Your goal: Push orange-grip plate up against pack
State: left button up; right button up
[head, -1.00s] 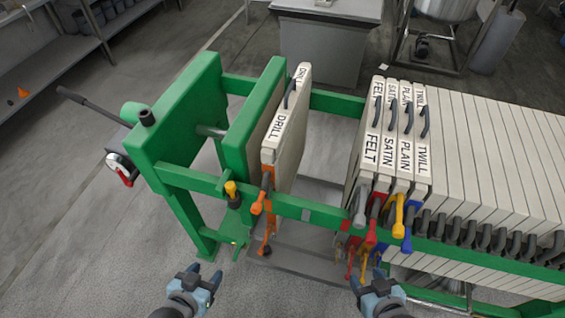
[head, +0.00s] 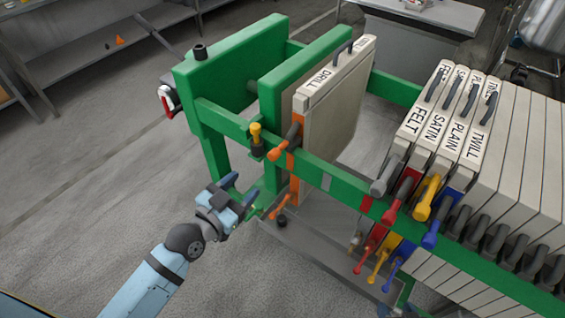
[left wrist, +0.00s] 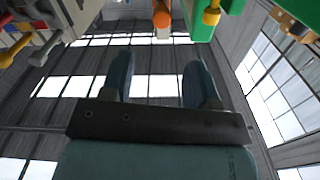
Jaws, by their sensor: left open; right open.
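The orange-grip plate (head: 336,96), labelled DRILL, stands upright beside the green pressing plate (head: 272,100), left of a wide gap. Its orange grip (head: 279,150) sticks out over the near green rail, and an orange part shows below it. The pack (head: 500,150) of upright plates stands right of the gap, led by FELT (head: 405,117). My left gripper (head: 241,193) is open and empty, in front of the near rail, left of and below the orange grip. In the left wrist view its two fingers (left wrist: 160,78) are apart, with the orange grip (left wrist: 162,18) beyond them. My right gripper is out of view.
The green near rail (head: 330,180) runs between my left gripper and the plates. A yellow-topped knob (head: 256,136) stands on it. Grey, red, yellow and blue handles (head: 430,200) project from the pack. A tray (head: 320,250) lies below the gap.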

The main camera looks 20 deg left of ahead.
aim_at(271, 158)
pick_arm(q)
jog(key=x, duration=1.3)
jog(key=shift+w, duration=0.35)
grip_shut()
